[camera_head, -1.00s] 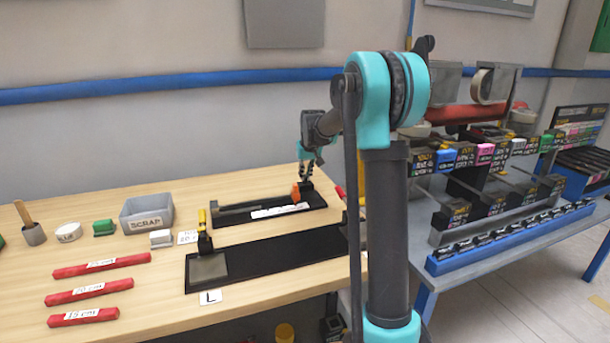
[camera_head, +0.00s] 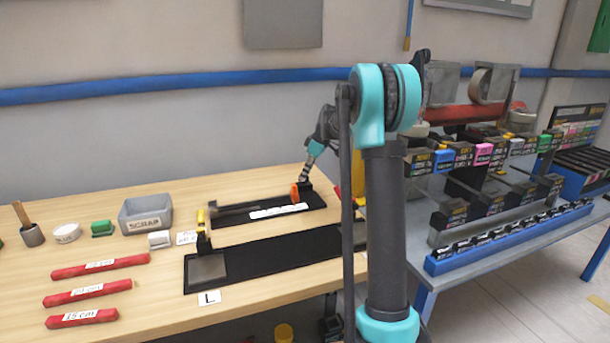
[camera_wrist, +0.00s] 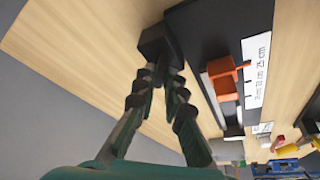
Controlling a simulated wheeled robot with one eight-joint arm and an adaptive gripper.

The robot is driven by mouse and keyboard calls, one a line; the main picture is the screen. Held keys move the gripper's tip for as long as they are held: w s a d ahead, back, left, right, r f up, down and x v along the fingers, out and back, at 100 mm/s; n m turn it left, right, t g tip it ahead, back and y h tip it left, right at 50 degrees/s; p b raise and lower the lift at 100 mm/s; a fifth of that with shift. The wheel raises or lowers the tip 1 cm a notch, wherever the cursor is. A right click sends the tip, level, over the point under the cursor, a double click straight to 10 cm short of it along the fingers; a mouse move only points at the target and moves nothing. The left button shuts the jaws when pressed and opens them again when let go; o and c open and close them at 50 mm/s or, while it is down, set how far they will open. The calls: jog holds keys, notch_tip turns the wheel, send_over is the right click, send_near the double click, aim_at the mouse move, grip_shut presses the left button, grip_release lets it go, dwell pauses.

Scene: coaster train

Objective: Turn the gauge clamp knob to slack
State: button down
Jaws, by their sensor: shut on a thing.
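The gauge (camera_head: 225,219) is a long black base with a grey bar and a white scale strip on the wooden table. An orange slider (camera_head: 294,193) stands near its right end. It also shows in the wrist view (camera_wrist: 222,77). The dark clamp knob (camera_wrist: 158,40) is at the gauge's end, beside the black base. My gripper (camera_head: 303,179) reaches down to it from behind. In the wrist view my gripper (camera_wrist: 163,70) has its fingertips together on the knob. The fingers partly hide the knob, and no pointer mark on it can be made out.
A second, larger black fixture (camera_head: 280,255) lies in front of the gauge. Red bars (camera_head: 100,267), a grey scrap bin (camera_head: 146,214) and small items stand at left. A rack of labelled parts (camera_head: 510,209) is at right, beyond my arm. Bare table lies behind the gauge.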

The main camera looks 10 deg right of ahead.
jog(key=n+g, duration=0.1)
jog(key=n, duration=0.2)
jog(key=n+g, duration=0.1)
jog(key=n, duration=0.2)
jog(key=shift+w+n+g, duration=0.2)
jog(key=shift+n+g, duration=0.1)
jog(key=shift+d, duration=0.1)
dwell(0.4)
jog(key=c, duration=1.6)
grip_release()
jog(key=v, duration=1.2)
jog(key=shift+d, duration=0.2)
jog(key=shift+s+f, duration=0.1)
jog(key=shift+f, duration=0.05)
